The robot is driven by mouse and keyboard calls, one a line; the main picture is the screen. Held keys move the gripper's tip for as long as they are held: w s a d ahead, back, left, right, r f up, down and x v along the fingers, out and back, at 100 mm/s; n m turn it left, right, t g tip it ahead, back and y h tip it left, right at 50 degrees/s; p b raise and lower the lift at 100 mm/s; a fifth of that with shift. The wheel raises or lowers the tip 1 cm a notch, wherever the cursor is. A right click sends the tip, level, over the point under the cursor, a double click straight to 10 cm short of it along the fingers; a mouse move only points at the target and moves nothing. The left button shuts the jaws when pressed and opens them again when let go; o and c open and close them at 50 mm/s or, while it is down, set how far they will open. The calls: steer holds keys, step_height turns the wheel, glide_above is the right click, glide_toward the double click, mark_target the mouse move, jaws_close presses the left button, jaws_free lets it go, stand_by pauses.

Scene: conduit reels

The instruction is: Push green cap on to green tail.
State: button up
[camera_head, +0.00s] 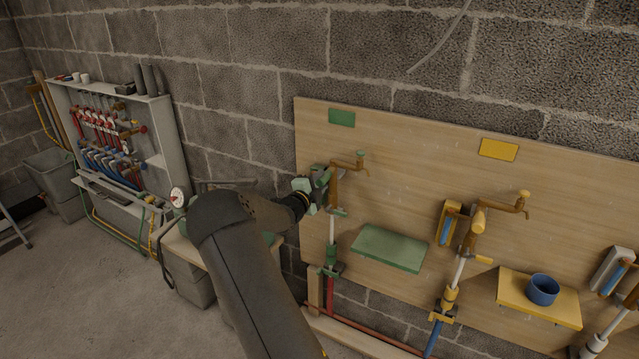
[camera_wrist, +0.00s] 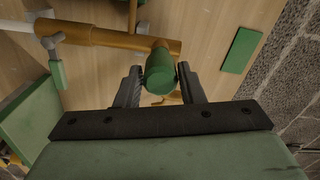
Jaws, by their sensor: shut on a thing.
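The green cap (camera_wrist: 160,74) is a short green cylinder between the two dark fingers of my gripper (camera_wrist: 161,84) in the wrist view. My gripper is shut on it. Just beyond the cap, a copper-brown pipe fitting (camera_wrist: 110,37) crosses the view, and the cap overlaps its right end. I cannot tell whether the cap touches the fitting or how far on it sits. In the head view, my gripper (camera_head: 318,188) is at the left side of the copper-brown fitting (camera_head: 335,187) below the green label. The cap cannot be made out clearly there, and the tail's end is hidden.
An empty green shelf (camera_head: 390,248) is on the wooden board (camera_head: 400,140), right of the green pipe. The yellow station has a yellow shelf (camera_head: 560,308) with a blue cup (camera_head: 542,289). A rack of red and blue fittings (camera_head: 110,135) stands at the left.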

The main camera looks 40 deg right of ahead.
steer(key=o, duration=1.1)
steer(key=v, duration=1.7)
steer(key=shift+a, duration=0.15)
